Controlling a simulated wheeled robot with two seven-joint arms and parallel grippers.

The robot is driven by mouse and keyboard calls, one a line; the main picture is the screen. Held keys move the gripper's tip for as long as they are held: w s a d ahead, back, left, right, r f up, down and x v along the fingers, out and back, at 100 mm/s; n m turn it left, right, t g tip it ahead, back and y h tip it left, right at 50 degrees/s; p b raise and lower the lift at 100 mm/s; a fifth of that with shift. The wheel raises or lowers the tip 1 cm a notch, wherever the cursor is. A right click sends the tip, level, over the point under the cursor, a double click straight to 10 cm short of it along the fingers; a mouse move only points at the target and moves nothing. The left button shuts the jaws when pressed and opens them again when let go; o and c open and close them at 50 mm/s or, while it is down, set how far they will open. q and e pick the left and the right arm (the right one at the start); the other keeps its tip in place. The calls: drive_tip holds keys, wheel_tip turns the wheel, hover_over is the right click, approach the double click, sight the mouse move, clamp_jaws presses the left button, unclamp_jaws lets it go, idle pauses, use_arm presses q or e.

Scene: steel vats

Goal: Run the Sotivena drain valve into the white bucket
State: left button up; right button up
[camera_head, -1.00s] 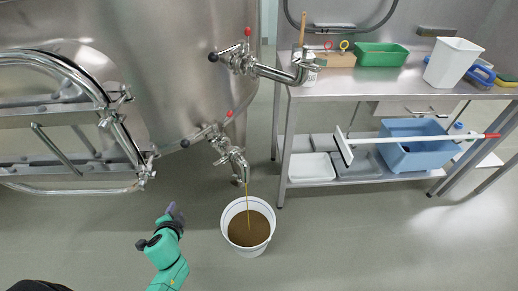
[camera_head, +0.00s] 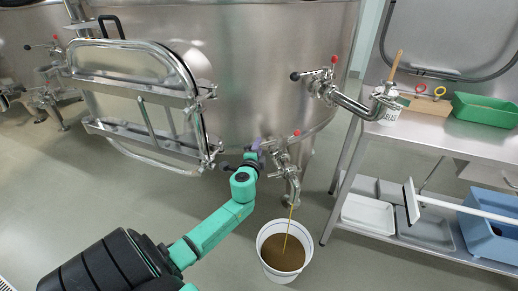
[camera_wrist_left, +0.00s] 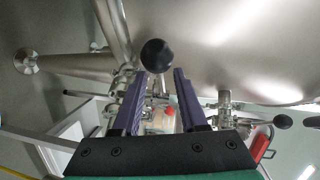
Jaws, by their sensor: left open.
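The lower drain valve (camera_head: 284,160) with a red knob sits low on the steel vat (camera_head: 260,70). A thin brown stream (camera_head: 289,222) falls from its outlet into the white bucket (camera_head: 265,263) on the floor. The bucket holds brown liquid (camera_head: 283,252). My left gripper (camera_head: 257,146) is at the vat wall, just left of the valve. In the left wrist view its purple fingers (camera_wrist_left: 162,85) are open, with a black ball knob (camera_wrist_left: 157,55) near their tips, apparently the valve handle's end. Contact is not clear. No name label is readable. My right gripper is not in view.
An upper valve (camera_head: 328,85) with a bent pipe juts right above the drain valve. A steel table (camera_head: 440,140) stands at right, with trays (camera_head: 368,215) on its lower shelf. A hatch (camera_head: 140,90) with a rail is at left. Floor around the bucket is clear.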

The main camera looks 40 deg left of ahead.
use_arm(q)
drive_tip(key=shift+w+a, duration=0.1)
drive_tip(key=shift+w, duration=0.1)
clamp_jaws()
idle(1.3)
